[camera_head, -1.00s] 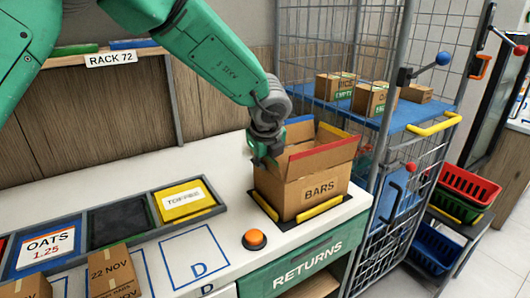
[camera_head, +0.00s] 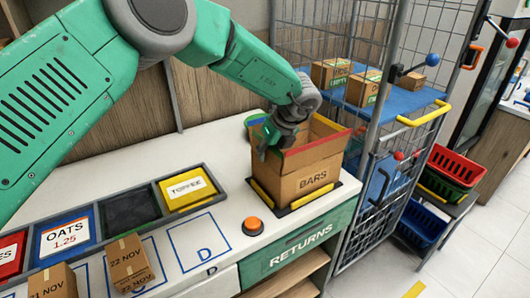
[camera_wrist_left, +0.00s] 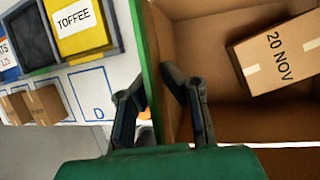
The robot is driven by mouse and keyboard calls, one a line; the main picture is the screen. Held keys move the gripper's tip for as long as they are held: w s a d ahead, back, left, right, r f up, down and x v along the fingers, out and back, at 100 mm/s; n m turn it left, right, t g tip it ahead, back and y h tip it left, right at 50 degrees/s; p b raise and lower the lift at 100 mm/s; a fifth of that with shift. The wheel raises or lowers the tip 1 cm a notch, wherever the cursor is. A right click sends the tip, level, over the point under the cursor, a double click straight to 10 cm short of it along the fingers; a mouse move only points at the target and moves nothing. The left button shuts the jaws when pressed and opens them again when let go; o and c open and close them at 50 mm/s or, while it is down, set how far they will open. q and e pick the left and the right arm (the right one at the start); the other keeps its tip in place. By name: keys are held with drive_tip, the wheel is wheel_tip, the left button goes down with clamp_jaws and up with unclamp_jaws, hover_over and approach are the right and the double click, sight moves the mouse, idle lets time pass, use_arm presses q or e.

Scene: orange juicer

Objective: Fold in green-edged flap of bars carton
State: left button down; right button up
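The open brown BARS carton (camera_head: 312,184) stands on a dark mat with yellow corner strips at the counter's right end. A small box marked 20 NOV (camera_wrist_left: 280,55) lies inside it. The green-edged flap (camera_wrist_left: 152,60) is at the carton's left side; in the left wrist view its edge runs between the fingers. My left gripper (camera_head: 266,148) is at that side, fingers pointing down. In the left wrist view my left gripper (camera_wrist_left: 153,85) has its fingers apart, one on each side of the flap; I cannot tell whether either touches. My right gripper is not in view.
An orange button (camera_head: 253,226) sits in front of the carton. Product bins, including the yellow TOFFEE bin (camera_head: 187,190), line the counter to the left. A wire cage trolley (camera_head: 400,110) stands close on the right. A red-edged carton flap (camera_head: 318,143) stands up at the front.

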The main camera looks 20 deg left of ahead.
use_arm(q)
drive_tip(key=shift+d, duration=0.1)
drive_tip(key=c, duration=1.9)
unclamp_jaws()
drive_tip(key=shift+w, duration=0.1)
drive_tip(key=shift+o, duration=0.6)
drive_tip(key=shift+w, duration=0.1)
drive_tip(key=shift+d, duration=0.1)
drive_tip(key=v, duration=1.1)
drive_tip(key=shift+d+r, duration=0.25)
drive_tip(key=shift+r, duration=0.05)
